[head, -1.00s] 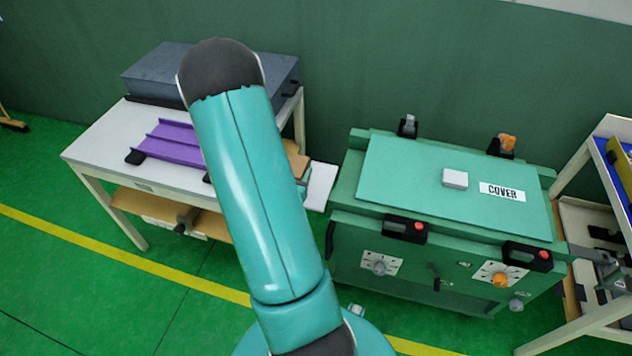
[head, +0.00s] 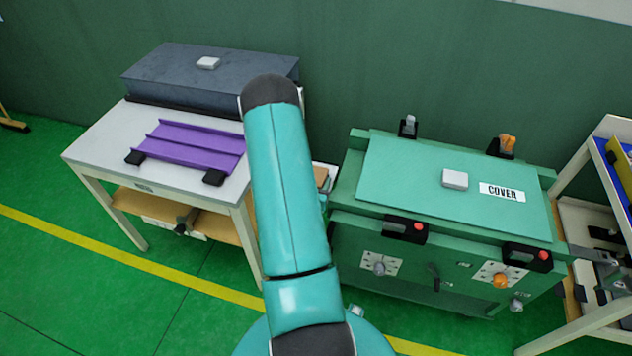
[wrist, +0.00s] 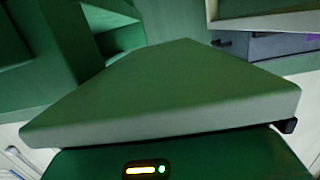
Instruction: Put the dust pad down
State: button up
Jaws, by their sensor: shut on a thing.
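In the wrist view, a wide, flat, dull green-grey slab (wrist: 170,100), which I take to be the dust pad, fills the middle, just beyond my gripper (wrist: 160,158). My gripper is shut on it. A small black part shows at the slab's right corner; the grip itself is mostly hidden. In the head view my teal arm hides the gripper and the slab.
A white table (head: 95,147) at left bears a purple channelled piece (head: 188,146) and a dark grey box (head: 165,75) with a small white block on top. A green cabinet (head: 400,180) marked COVER stands right. A shelf (head: 560,185) is at far right.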

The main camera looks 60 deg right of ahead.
jog(key=shift+f, duration=0.15)
jog(key=o, duration=1.5)
